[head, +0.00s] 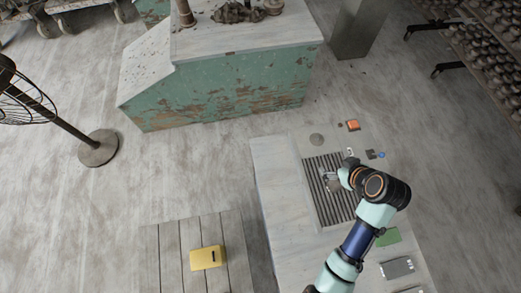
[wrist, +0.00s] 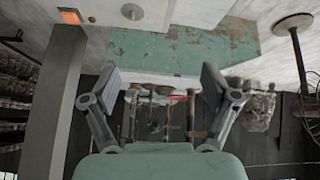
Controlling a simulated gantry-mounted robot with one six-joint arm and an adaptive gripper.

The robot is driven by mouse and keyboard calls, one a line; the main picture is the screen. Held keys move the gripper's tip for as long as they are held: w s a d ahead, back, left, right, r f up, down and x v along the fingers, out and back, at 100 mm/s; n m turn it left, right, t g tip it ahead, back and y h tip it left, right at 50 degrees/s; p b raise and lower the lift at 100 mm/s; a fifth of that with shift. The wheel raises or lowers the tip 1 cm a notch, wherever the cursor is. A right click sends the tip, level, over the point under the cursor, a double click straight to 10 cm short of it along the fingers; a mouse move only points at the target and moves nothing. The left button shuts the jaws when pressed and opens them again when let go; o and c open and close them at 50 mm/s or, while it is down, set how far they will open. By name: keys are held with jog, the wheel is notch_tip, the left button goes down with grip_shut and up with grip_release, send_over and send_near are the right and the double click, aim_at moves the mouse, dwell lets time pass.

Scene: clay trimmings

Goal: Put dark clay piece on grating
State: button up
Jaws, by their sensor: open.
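The dark slatted grating (head: 322,208) lies on the pale worktable in the head view. My gripper (head: 325,175) is above the grating's upper part. In the wrist view my gripper (wrist: 160,78) has its two fingers spread wide with nothing between them. A small brownish lump (head: 334,186) shows at the grating, just below the gripper in the picture; it may be the dark clay piece, but it is too small to be sure. Its contact with the slats cannot be told. A tiny dark brown bit (head: 340,125) lies near the table's far edge.
Near the far edge are a grey disc (head: 316,139), an orange block (head: 353,125), a dark flat piece (head: 371,154) and a blue ring (head: 381,155). A green pad (head: 388,237) and grey tray (head: 397,268) lie right. A yellow box (head: 207,257) stands on slatted boards left.

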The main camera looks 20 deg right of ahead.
jog(key=w+a+r, duration=0.5)
jog(key=w+a, duration=0.1)
jog(key=a, duration=0.3)
jog(key=a+r+t, duration=0.2)
jog(key=a+r, duration=0.3)
jog(key=a, duration=0.3)
jog(key=a+r+t, duration=0.2)
jog(key=a+r, duration=0.2)
jog(key=a, duration=0.4)
jog(key=a+r+t+y, duration=0.1)
jog(key=a+r, duration=0.4)
jog(key=a, duration=0.2)
jog(key=shift+w+a+r+t, duration=0.35)
jog(key=shift+a+t, duration=0.05)
